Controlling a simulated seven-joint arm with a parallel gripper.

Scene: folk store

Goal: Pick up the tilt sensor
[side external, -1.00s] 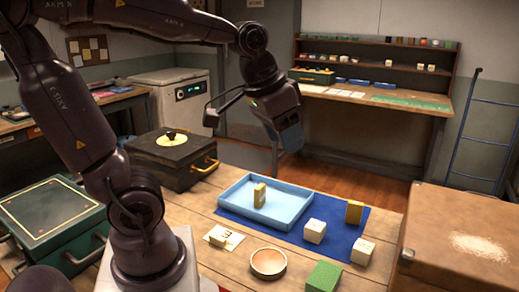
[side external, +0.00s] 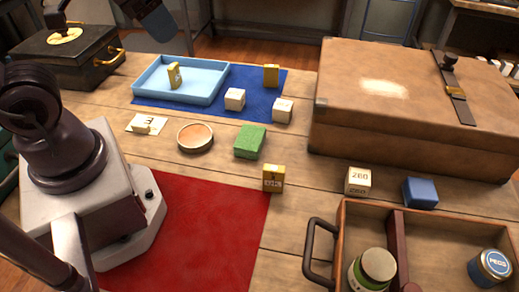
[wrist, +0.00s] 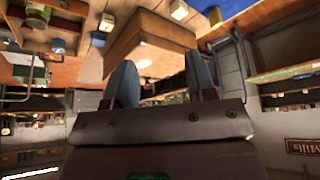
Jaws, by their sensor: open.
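I cannot tell from the labels which small item is the tilt sensor. In the side view, one yellow box (side external: 174,76) stands in the light-blue tray (side external: 150,95). Another yellow box (side external: 271,76) stands at the far right of the blue mat (side external: 248,78), and a lettered yellow box (side external: 273,179) stands nearer on the table. Two pale cubes, a left one (side external: 235,99) and a right one (side external: 282,110), are at the mat. My gripper shows in the wrist view (wrist: 162,85), its two fingers apart and nothing between them. In the side view it is mostly cut off at the top.
A green block (side external: 250,142), a round dish (side external: 195,137), a numbered pale cube (side external: 358,181) and a blue block (side external: 420,193) are on the table. A large brown case (side external: 410,95) and an open wooden drawer box (side external: 320,251) with jars take the right. A red mat (side external: 215,215) is bare.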

